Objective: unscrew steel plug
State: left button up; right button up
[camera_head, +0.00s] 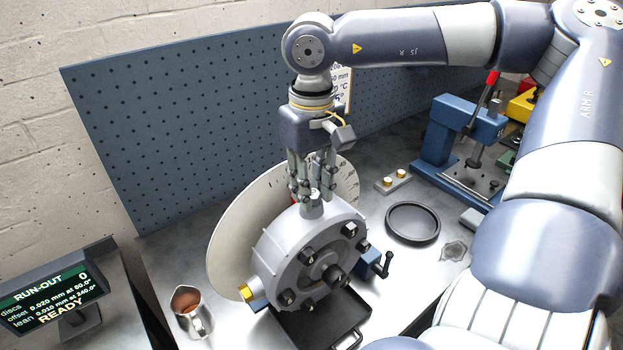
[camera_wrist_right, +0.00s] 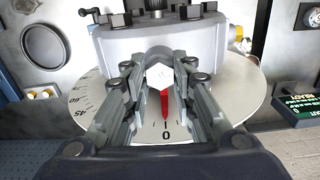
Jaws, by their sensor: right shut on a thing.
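The steel plug (camera_wrist_right: 160,76) sits in the boss on top of the round grey rotor housing (camera_head: 292,248). My right gripper (camera_head: 313,194) comes down from above, with its fingers shut on the plug from both sides. In the right wrist view the fingers (camera_wrist_right: 158,92) flank the plug's pale top, and the housing (camera_wrist_right: 160,42) lies just beyond it. The fingers hide much of the plug in the head view. My left gripper is in neither view.
A pale graduated dial (camera_head: 228,235) with a red pointer (camera_wrist_right: 164,104) stands behind the housing. A black tray (camera_head: 345,312) lies in front. A dark round dish (camera_head: 412,223), a blue press (camera_head: 437,140) and a metal jug (camera_head: 193,315) stand around. A screen (camera_head: 52,298) reads READY.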

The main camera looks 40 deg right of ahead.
jog(key=n, duration=0.3)
jog(key=shift+n, duration=1.3)
jog(key=shift+n+p, duration=0.4)
jog(key=shift+n, duration=0.7)
jog(key=o, duration=1.1)
jog(key=shift+c, duration=0.2)
